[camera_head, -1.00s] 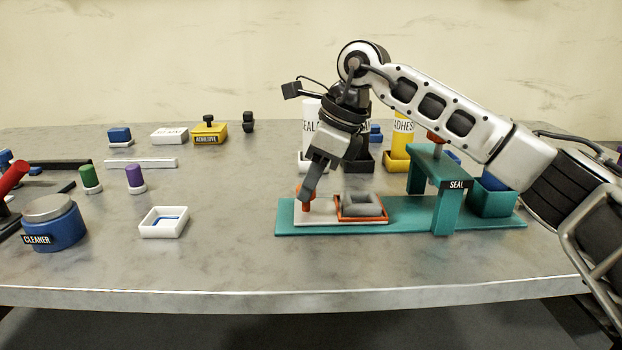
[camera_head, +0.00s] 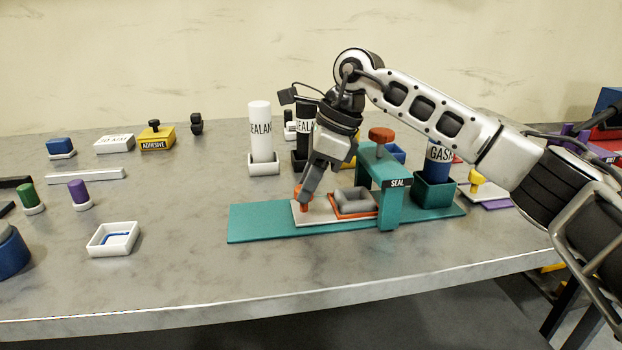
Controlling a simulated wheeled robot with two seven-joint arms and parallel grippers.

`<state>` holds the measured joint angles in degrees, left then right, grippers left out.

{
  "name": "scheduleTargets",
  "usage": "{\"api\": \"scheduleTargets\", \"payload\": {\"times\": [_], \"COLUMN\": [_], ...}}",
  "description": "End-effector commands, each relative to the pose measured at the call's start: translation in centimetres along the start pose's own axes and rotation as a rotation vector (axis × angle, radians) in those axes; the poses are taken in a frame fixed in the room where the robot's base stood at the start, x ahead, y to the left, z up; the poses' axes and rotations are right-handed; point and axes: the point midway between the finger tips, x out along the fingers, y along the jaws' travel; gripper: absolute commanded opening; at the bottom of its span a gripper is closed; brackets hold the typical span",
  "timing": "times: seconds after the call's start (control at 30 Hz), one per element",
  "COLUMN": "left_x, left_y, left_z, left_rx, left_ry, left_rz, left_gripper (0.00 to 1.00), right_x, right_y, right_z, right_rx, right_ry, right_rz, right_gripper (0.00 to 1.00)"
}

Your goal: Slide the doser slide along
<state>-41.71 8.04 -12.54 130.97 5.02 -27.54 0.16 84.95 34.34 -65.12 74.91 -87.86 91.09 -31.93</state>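The doser has a long teal base (camera_head: 258,222) with a teal arch (camera_head: 388,205) labelled SEAL. The doser slide (camera_head: 320,213) is a white plate lying on the base left of the arch. It carries an orange-framed grey tray (camera_head: 355,201), whose right end is close to the arch. An orange knob (camera_head: 302,206) stands at the slide's left end. My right gripper (camera_head: 304,194) points down at this knob with its fingers closed around its upper part, which they partly hide. My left gripper is out of view.
A blue GASK bottle (camera_head: 438,170) stands in a teal holder (camera_head: 434,190) behind the arch. A white bottle (camera_head: 261,130) and a black bottle (camera_head: 305,125) stand behind the doser. A white tray (camera_head: 113,239) lies left. The table front is clear.

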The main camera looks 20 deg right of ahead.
Motion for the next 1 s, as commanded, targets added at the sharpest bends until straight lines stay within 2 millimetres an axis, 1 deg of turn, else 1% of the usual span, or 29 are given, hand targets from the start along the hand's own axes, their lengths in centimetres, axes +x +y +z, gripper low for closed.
{"api": "scheduleTargets", "payload": {"times": [0.03,0.07,0.33,0.47,0.57,0.83,1.0], "left_x": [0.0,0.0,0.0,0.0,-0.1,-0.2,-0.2], "left_y": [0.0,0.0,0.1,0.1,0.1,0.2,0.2], "left_z": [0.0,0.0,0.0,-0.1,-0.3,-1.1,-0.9], "left_rx": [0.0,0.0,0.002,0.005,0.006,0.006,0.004], "left_ry": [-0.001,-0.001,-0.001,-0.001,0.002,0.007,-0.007], "left_rz": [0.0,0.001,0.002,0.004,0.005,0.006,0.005], "left_gripper": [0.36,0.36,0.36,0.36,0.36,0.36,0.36], "right_x": [-0.1,-0.1,-0.1,-1.0,-2.6,-9.2,-12.9], "right_y": [0.0,0.0,0.0,-0.1,-0.1,-0.1,0.0], "right_z": [0.0,-0.1,-0.1,-0.1,-0.1,-0.1,0.0], "right_rx": [0.0,0.001,0.003,0.004,0.004,0.003,0.003], "right_ry": [-0.001,-0.001,-0.001,-0.002,-0.002,-0.003,-0.002], "right_rz": [-0.001,-0.001,-0.001,-0.003,-0.005,-0.006,-0.004], "right_gripper": [0.45,0.5,0.5,0.5,0.5,0.5,0.5]}}
